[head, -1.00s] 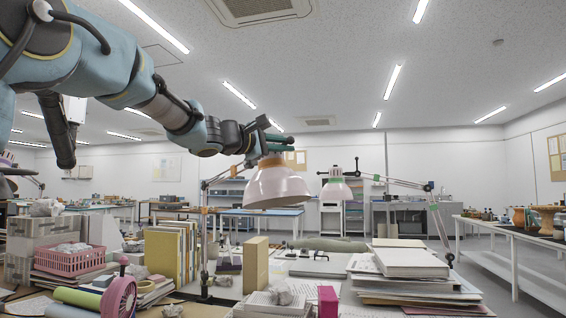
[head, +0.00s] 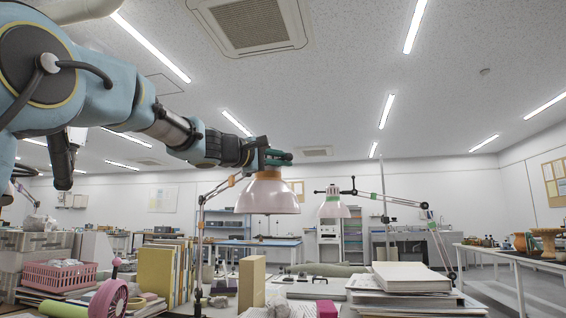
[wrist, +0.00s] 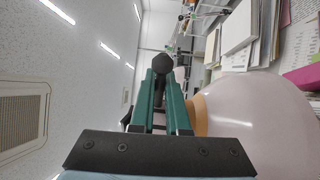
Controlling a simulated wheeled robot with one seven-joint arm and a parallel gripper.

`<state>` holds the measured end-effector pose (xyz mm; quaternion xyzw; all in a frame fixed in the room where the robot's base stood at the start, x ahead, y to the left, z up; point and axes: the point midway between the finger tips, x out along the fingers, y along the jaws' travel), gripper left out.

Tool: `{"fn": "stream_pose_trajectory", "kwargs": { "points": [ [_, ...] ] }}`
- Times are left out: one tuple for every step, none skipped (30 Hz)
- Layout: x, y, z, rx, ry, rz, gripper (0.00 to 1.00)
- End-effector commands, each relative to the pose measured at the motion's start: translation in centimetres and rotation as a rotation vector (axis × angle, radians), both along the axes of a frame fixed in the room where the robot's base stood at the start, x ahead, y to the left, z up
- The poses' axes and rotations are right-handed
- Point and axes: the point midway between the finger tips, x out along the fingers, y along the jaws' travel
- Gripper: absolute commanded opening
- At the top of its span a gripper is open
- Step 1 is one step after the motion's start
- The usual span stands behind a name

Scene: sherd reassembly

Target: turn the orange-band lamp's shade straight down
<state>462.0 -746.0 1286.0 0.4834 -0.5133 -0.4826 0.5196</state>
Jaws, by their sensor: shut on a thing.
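The orange-band lamp's pale pink shade (head: 268,195) hangs at the middle of the head view, its rim looking level and its opening facing down. The orange band (head: 268,175) circles its neck, and the lamp's jointed arm (head: 215,190) runs off to the left. My gripper (head: 280,157) is at the top of the shade. In the wrist view its green fingers (wrist: 160,75) are shut on a dark knob (wrist: 165,62) above the neck. The shade (wrist: 260,110) and the orange band (wrist: 199,116) show right of the fingers. The fingers partly hide the grip.
A second lamp with a green band (head: 333,193) stands to the right, apart from the first. Below are a stack of books (head: 412,278), upright folders (head: 165,272), a tan box (head: 251,284) and a pink basket (head: 62,277). The air above is clear.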

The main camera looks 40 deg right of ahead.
Motion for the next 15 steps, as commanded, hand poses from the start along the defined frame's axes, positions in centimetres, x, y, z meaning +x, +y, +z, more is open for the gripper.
{"fn": "stream_pose_trajectory", "kwargs": {
  "points": [
    [0.05,0.01,-0.04,0.001,0.0,0.0,0.0],
    [0.05,0.01,-0.04,0.001,0.0,0.0,0.0],
    [0.04,0.01,-0.04,0.001,0.0,0.0,0.0],
    [0.05,0.01,-0.04,0.001,0.0,0.0,0.0],
    [0.05,0.01,-0.03,0.001,0.0,0.0,0.0],
    [0.04,0.01,-0.03,0.001,0.0,0.0,0.0],
    [0.04,0.01,-0.03,0.001,0.0,0.0,0.14],
    [0.04,0.01,-0.03,0.001,0.0,0.0,0.18],
    [0.04,0.01,-0.02,0.001,0.001,0.0,0.22],
    [0.04,0.01,-0.02,0.001,0.001,0.0,0.26],
    [0.03,0.01,-0.02,0.0,0.001,0.0,0.29],
    [0.03,0.0,-0.01,0.0,0.001,0.0,0.34],
    [0.02,0.0,-0.01,0.0,0.001,0.0,0.37],
    [0.02,0.0,-0.01,0.0,0.001,0.0,0.4],
    [0.02,0.0,-0.01,0.0,0.001,0.0,0.43]
  ]
}}
